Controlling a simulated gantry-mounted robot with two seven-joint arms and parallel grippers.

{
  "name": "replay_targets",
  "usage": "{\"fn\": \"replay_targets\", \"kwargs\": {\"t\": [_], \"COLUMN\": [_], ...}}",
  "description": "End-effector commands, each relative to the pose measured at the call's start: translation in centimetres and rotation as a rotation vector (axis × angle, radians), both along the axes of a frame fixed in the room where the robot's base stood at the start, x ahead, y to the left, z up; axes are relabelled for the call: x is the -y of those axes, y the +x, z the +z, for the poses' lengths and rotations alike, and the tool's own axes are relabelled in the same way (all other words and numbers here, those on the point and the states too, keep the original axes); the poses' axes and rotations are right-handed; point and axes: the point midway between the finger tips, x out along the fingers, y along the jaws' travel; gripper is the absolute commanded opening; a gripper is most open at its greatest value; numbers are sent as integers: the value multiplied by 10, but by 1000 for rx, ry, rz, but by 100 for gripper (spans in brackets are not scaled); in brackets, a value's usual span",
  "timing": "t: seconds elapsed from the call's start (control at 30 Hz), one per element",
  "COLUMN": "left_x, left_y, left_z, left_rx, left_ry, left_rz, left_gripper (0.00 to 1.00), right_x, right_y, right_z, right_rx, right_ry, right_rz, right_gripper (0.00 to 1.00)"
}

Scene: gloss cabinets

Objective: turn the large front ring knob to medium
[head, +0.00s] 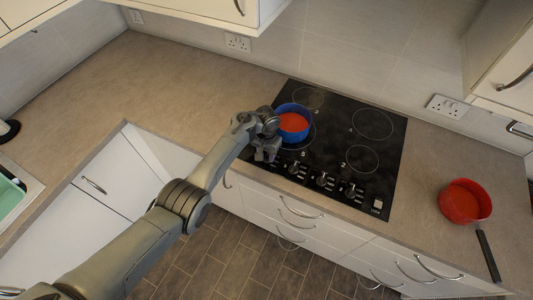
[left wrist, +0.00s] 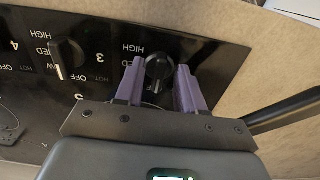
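The black hob (head: 378,150) has a row of dark knobs along its front edge, among them knobs (head: 293,167), (head: 322,180) and (head: 350,190) in the head view. My left gripper (head: 266,152) is at the hob's front left corner, beside the blue pot. In the left wrist view, its purple fingers (left wrist: 160,84) are apart, one on each side of a round black knob (left wrist: 158,67) marked HIGH and OFF. I cannot tell whether they touch it. Another knob (left wrist: 68,52) is to its left. Which knob is the large front ring's is unclear. My right gripper is not in view.
A blue pot (head: 279,112) with orange-red contents stands on the hob close to my left gripper. A red pan (head: 461,203) with a dark handle sits on the counter at right. The counter (head: 215,68) at left is clear. Wall cabinets (head: 232,12) hang above.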

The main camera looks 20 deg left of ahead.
Motion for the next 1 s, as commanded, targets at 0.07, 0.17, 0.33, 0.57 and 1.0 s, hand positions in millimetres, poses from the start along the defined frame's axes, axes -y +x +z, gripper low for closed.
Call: {"fn": "replay_targets", "kwargs": {"t": [0.07, 0.17, 0.33, 0.57, 1.0], "left_x": [0, 0, 0, 0, -1], "left_y": [0, 0, 0, 0, 0], "left_z": [0, 0, 0, 0, 1], "left_rx": [0, 0, 0, -1, -2], "left_ry": [0, 0, 0, 0, 1], "left_rz": [0, 0, 0, -1, -144], "left_gripper": [38, 32, 6, 0, 0], "right_x": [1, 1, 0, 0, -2], "right_y": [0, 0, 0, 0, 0], "right_z": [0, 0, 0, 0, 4], "right_rx": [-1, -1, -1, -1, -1], "right_ry": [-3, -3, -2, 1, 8], "right_rz": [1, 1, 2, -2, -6], "right_gripper": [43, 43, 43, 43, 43]}}
